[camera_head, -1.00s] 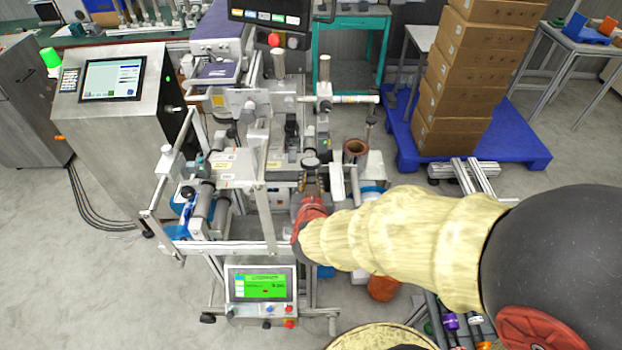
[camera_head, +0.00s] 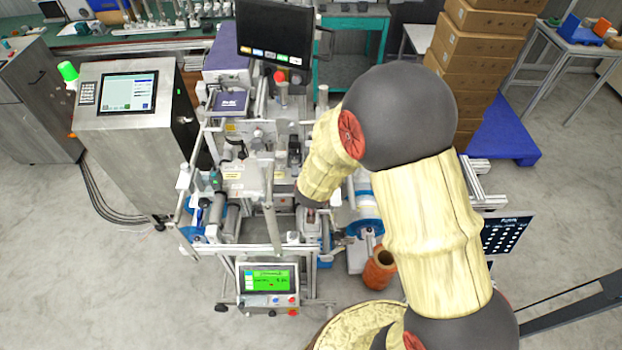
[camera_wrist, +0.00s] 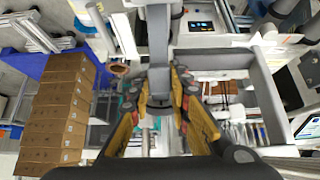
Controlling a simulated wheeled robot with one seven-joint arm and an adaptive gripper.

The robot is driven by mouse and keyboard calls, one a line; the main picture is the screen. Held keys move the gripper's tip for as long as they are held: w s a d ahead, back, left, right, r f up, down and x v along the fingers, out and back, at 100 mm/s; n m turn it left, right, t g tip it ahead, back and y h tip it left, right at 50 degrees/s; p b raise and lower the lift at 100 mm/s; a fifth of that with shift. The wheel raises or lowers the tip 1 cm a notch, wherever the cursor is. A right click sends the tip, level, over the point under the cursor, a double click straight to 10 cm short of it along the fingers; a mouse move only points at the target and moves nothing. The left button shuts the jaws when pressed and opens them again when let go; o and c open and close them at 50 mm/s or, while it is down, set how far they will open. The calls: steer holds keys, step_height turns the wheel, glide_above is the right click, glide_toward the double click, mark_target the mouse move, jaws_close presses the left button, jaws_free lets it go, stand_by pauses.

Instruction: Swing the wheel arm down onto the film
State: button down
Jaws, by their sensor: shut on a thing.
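My gripper (camera_wrist: 163,82) shows in the wrist view with its yellow and dark fingers closed around a grey upright bar (camera_wrist: 158,40), which seems to be the wheel arm. The bar runs up between the fingertips. In the head view my gripper's fingers are mostly hidden behind my yellow-sleeved forearm, low over the front of the labelling machine. The wheel at the arm's end cannot be made out. The contact between arm and film is hidden.
A control box with a green screen (camera_head: 267,281) stands at the machine's front. A steel cabinet (camera_head: 128,130) is at left, a monitor (camera_head: 274,32) above. An orange-brown roll (camera_head: 380,268) stands right of the machine. Stacked cartons (camera_wrist: 55,115) are beyond it.

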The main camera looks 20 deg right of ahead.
steer(key=shift+w+d+f+g+p, duration=0.25)
steer(key=shift+w+g+p, duration=0.35)
steer(key=shift+p, duration=1.65)
steer(key=shift+f+y, duration=0.1)
steer(key=shift+y, duration=0.2)
steer(key=shift+f+p, duration=0.15)
steer(key=shift+p, duration=0.25)
steer(key=c, duration=1.7)
jaws_free()
steer(key=shift+o, duration=0.3)
steer(key=v, duration=1.2)
steer(key=shift+w, duration=0.25)
